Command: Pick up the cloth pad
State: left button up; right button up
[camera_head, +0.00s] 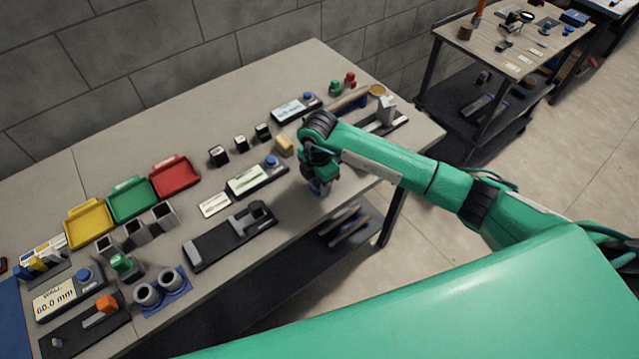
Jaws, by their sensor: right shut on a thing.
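My right arm comes in from the right, and its gripper (319,188) points down over the table near its front edge. The gripper is shut on a small blue-grey thing, which I take for the cloth pad. The wrist and fingers hide most of it, so its shape is unclear. I cannot tell whether it touches the table (345,187). My left gripper is not in view.
A tan block (284,146) and a display with a blue knob (257,175) stand left of the gripper. A black fixture (230,235) lies at the front. Yellow (90,222), green (131,200) and red (175,177) trays stand further left. Bare tabletop surrounds the gripper's front side.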

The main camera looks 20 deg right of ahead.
notch_tip(320, 180, up, 20)
jog(key=b, duration=0.4)
dwell(0.4)
jog(key=shift+o, duration=0.8)
